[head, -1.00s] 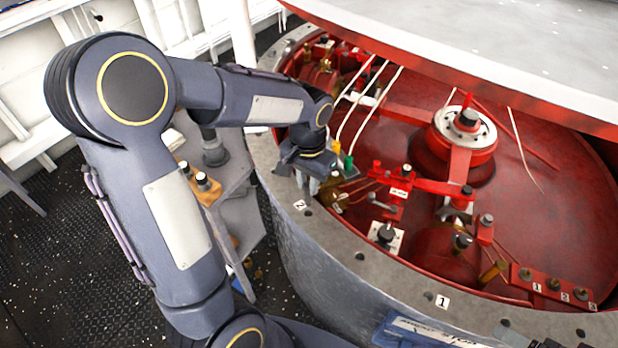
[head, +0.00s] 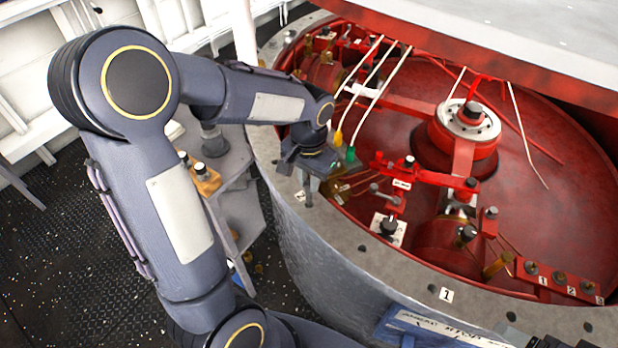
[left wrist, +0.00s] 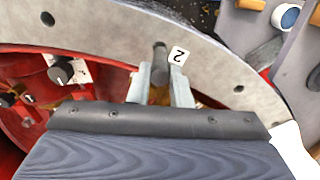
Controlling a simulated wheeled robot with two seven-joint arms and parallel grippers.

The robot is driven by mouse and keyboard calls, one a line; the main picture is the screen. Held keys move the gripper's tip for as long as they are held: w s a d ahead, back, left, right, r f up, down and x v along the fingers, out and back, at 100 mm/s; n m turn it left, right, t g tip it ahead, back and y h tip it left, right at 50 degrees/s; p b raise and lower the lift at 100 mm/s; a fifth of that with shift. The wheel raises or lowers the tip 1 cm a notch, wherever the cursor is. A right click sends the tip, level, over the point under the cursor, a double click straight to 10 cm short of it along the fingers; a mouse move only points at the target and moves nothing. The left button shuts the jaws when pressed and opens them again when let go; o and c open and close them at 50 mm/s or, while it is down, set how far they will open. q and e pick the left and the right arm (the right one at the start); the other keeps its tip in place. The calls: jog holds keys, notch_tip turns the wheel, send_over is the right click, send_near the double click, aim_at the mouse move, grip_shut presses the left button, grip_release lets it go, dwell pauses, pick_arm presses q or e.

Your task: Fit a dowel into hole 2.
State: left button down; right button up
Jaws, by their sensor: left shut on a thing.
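My left gripper (head: 308,182) is over the near left part of the grey flange, beside the label "2" (head: 299,196). In the left wrist view its two pale fingers (left wrist: 162,78) are shut on a grey dowel (left wrist: 160,52). The dowel stands at the place of hole 2, next to the label. In the head view the dowel (head: 308,199) is a thin dark upright shape reaching down to the flange. Hole 2 is covered, and I cannot tell whether the dowel's end is in it. A dark shape at the bottom right may be my right gripper (head: 556,342); its fingers do not show.
The flange (head: 400,262) has other open holes, one near label "1" (head: 446,294). Inside the red drum are brass fittings, knobs and wires close to my left gripper. A raised white lid (head: 520,50) overhangs the back. A grey stand (head: 240,205) is at the left.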

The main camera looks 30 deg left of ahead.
pick_arm(q)
jog(key=shift+f+b, duration=1.4)
jog(key=shift+f, duration=0.35)
dwell(0.9)
jog(key=c, duration=1.3)
grip_release()
jog(key=shift+o, duration=0.2)
notch_tip(320, 180, up, 7)
jog(key=shift+r, duration=0.4)
